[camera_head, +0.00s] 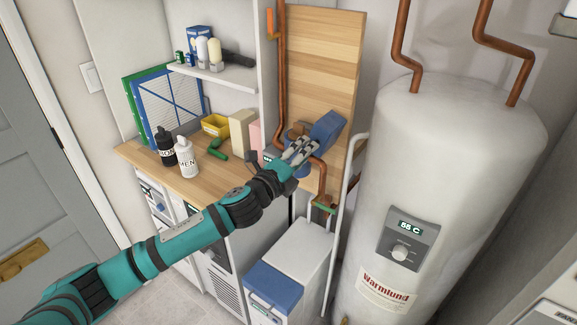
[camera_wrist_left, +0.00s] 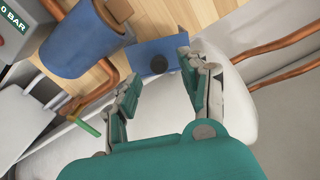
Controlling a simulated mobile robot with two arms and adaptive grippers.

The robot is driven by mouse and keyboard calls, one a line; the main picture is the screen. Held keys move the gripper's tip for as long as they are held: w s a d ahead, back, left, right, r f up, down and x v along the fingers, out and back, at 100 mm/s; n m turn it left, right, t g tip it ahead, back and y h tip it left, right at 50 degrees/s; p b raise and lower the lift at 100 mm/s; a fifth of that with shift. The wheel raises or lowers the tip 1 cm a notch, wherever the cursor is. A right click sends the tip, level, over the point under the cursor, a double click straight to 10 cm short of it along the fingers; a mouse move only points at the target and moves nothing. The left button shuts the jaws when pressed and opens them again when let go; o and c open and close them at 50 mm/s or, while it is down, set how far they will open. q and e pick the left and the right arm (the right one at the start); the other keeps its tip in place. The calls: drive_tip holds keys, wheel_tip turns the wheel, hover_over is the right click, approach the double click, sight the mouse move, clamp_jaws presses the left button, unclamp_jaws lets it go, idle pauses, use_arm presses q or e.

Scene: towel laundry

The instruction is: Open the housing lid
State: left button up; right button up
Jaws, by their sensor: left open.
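The blue housing (camera_wrist_left: 75,42) is a cylinder on the copper pipe, at the upper left of the left wrist view. Its flat blue lid (camera_head: 328,129) stands tilted up and away from the housing's top in the head view. In the left wrist view the lid (camera_wrist_left: 148,55) shows a dark round spot and lies just beyond my fingertips. My left gripper (camera_head: 304,147) is open, its fingers apart beside the lid. In the left wrist view nothing shows between the fingers (camera_wrist_left: 158,78); I cannot tell whether one touches the lid. The arm partly hides the housing. My right gripper is out of view.
A white boiler tank (camera_head: 452,130) stands close on the right. Copper pipes (camera_head: 281,80) run around the housing. A wooden worktop (camera_head: 190,184) holds black and white bottles and a yellow bin. A white box with a blue lid (camera_head: 274,286) stands below.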

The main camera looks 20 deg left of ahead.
use_arm(q)
drive_tip(key=v, duration=0.9)
drive_tip(key=w+a+f+n+g+y+b, duration=0.1)
drive_tip(key=a+f+n+g+y, duration=0.2)
drive_tip(key=f, duration=0.8)
drive_tip(key=w+a+f+n+y+b, duration=0.1)
drive_tip(key=a+f+n, duration=0.3)
drive_tip(key=f, duration=0.7)
drive_tip(key=s+a+f+n+g+y, duration=0.1)
drive_tip(key=s+a+f+n+g, duration=0.3)
drive_tip(key=f, duration=0.8)
drive_tip(key=s+f+n+y, duration=0.1)
drive_tip(key=s+f+n, duration=0.2)
drive_tip(key=s+f, duration=0.55)
drive_tip(key=s+f+n+g+b, duration=0.2)
drive_tip(key=s+f+n+g, duration=0.25)
drive_tip(key=s+f, duration=1.35)
drive_tip(key=s+d+f+n+g, duration=0.2)
drive_tip(key=s+f, duration=0.3)
drive_tip(key=s, duration=0.6)
drive_tip(key=s+d+f+n+g, duration=0.2)
drive_tip(key=s+f, duration=0.3)
drive_tip(key=s, duration=0.6)
drive_tip(key=shift+s+f+b, duration=0.15)
drive_tip(key=shift+s+b, duration=0.15)
drive_tip(key=shift+b, duration=0.1)
